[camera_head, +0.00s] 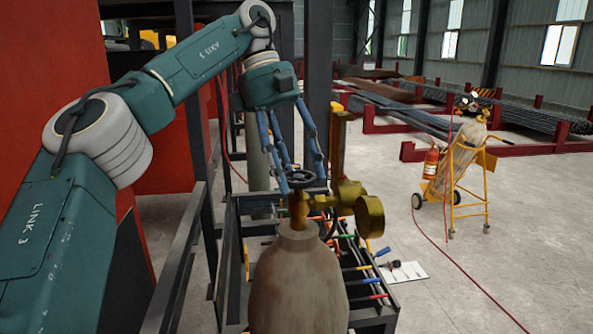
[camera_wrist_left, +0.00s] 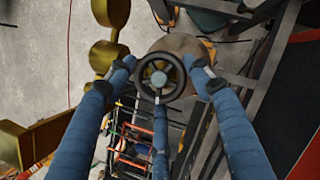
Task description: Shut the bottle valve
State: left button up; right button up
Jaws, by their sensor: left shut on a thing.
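The gas bottle (camera_head: 298,285) stands upright in the front middle of the head view, tan and worn. Its brass valve (camera_head: 298,208) carries a dark round handwheel (camera_head: 302,179) on top, with a brass regulator (camera_head: 360,205) on the right side. My left gripper (camera_head: 303,178) comes down from above with its blue fingers around the handwheel, shut on it. In the left wrist view the handwheel (camera_wrist_left: 160,77) sits between the fingertips, with the bottle shoulder (camera_wrist_left: 185,46) partly hidden below it. My right gripper is not in view.
A dark rack (camera_head: 240,270) with several coloured-handled tools stands behind the bottle. A white sheet (camera_head: 403,272) lies on the floor to the right. Open floor lies between.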

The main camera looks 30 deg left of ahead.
pick_arm(q)
jog(key=shift+w+a+m, duration=0.1)
jog(key=shift+m, duration=0.6)
jog(key=shift+m+g, duration=0.3)
jog(key=o, duration=1)
jog(key=shift+o, duration=0.9)
jog(key=shift+a, duration=0.15)
jog(key=shift+n, duration=0.6)
